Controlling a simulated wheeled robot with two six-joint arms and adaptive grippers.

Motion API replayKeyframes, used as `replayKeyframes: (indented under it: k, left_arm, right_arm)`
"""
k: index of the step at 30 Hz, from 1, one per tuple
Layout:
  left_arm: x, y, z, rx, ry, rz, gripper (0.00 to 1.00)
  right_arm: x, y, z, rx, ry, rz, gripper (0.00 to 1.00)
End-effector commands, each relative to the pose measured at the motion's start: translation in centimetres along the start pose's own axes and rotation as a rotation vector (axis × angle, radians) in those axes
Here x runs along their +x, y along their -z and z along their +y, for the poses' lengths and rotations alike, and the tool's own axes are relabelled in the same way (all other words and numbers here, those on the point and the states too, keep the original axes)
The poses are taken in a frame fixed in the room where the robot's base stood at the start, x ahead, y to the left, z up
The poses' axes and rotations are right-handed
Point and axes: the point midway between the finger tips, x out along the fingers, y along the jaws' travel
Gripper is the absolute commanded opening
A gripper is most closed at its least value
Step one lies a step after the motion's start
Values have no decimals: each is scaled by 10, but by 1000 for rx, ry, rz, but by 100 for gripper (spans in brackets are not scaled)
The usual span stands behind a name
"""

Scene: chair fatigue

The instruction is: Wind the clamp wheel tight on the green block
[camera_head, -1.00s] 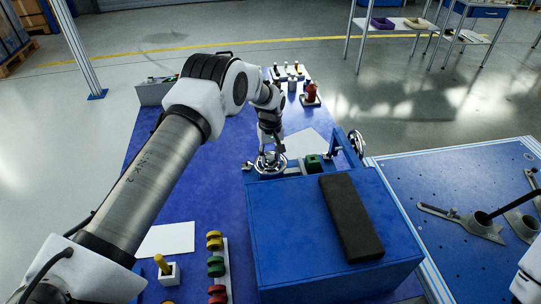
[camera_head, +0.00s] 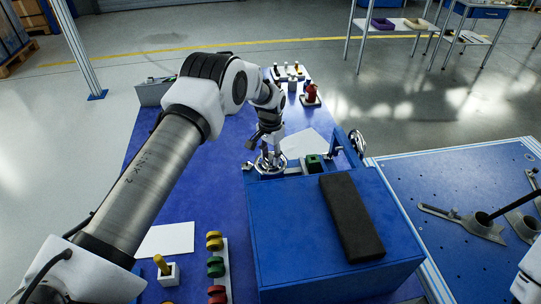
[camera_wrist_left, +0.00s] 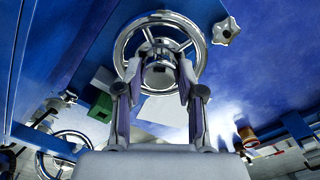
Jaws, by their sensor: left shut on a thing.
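The chrome clamp wheel (camera_head: 283,162) lies at the near-left end of the clamp on the blue table, beside the blue box. In the left wrist view its bright rim (camera_wrist_left: 201,48) and spokes surround a central hub (camera_wrist_left: 157,78). My left gripper (camera_wrist_left: 158,72) reaches down from above, its two fingers on either side of the hub, shut on it. In the head view the gripper (camera_head: 268,150) partly hides the wheel. The green block (camera_head: 313,160) sits to the right of the wheel, in the clamp; it also shows in the left wrist view (camera_wrist_left: 101,106). My right gripper is out of view.
A large blue box (camera_head: 290,235) with a dark pad (camera_head: 350,215) on top stands in front of the clamp. A second handwheel (camera_head: 358,143) is to the right. Colored knobs (camera_head: 216,265) line the near left; a red item (camera_head: 311,94) stands at the back.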

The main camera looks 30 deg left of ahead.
Motion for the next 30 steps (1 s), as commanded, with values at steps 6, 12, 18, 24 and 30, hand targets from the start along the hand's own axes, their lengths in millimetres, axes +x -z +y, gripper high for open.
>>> replayKeyframes:
  k: [6, 12, 18, 24, 30]
  left_arm:
    - [-1, 1, -1, 204, 2, 5, 3]
    - [-1, 2, -1, 393, 2, 5, 3]
    - [-1, 2, -1, 583, 3, 5, 3]
    - [-1, 2, 0, 773, 3, 5, 3]
    - [-1, 2, 0, 963, 4, 4, 3]
  right_arm:
    - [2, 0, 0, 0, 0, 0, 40]
    - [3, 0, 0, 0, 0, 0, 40]
    - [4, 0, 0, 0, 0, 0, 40]
    - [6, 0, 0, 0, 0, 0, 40]
    - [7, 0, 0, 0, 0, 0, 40]
